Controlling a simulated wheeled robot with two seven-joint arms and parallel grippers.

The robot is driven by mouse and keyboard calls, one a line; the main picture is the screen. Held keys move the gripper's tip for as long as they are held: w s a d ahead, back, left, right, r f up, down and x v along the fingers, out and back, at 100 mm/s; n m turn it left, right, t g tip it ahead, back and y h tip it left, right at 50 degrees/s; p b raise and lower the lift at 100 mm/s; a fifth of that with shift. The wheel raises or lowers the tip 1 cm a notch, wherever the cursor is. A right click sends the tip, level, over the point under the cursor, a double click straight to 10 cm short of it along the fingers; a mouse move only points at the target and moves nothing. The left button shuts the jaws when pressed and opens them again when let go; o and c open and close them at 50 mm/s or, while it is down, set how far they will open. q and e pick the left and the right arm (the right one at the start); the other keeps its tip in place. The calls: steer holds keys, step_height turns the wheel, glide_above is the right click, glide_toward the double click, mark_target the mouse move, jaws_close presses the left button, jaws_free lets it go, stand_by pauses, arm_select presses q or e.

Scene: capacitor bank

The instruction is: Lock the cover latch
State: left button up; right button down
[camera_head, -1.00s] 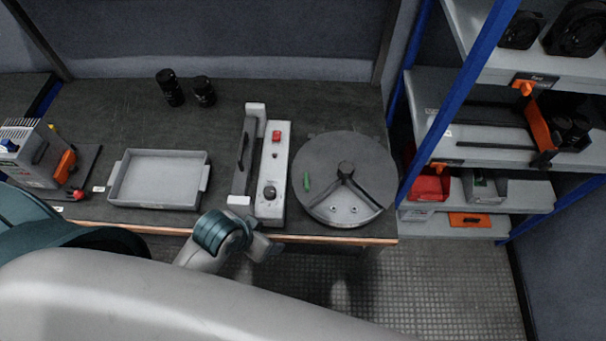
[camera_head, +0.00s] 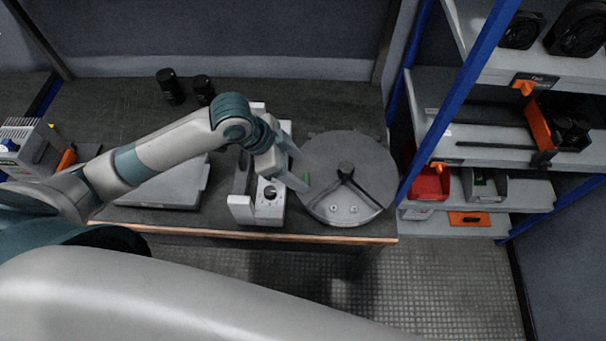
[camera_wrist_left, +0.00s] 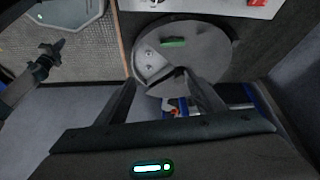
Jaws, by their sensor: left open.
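The disc (camera_wrist_left: 207,45) and green tab (camera_wrist_left: 173,42) also show in the left wrist view. My left gripper (camera_head: 298,168) is over the disc's left edge, its fingers spread and apart from the tab as far as I can see. I cannot tell which part is the cover latch. My right gripper is not seen.
A grey control box (camera_head: 268,212) with a black knob stands left of the disc, partly under my left arm. A grey tray (camera_head: 190,190) sits farther left. Two black cylinders (camera_head: 170,87) stand at the back. A blue-framed shelf (camera_head: 440,115) is at the right.

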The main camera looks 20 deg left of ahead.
mark_target(306, 179)
arm_select(q)
steer(key=w+a+r+m+g, duration=0.1)
steer(key=w+a+r, duration=0.1)
steer(key=a+r, duration=0.2)
steer(key=shift+a+r+y, duration=0.3)
steer(key=shift+a+r, duration=0.1)
steer(key=shift+a, duration=0.65)
steer(key=p+x, duration=0.5)
steer(key=x, duration=1.2)
steer(key=shift+s+f, duration=0.1)
steer(key=shift+f, duration=0.1)
steer(key=c, duration=1)
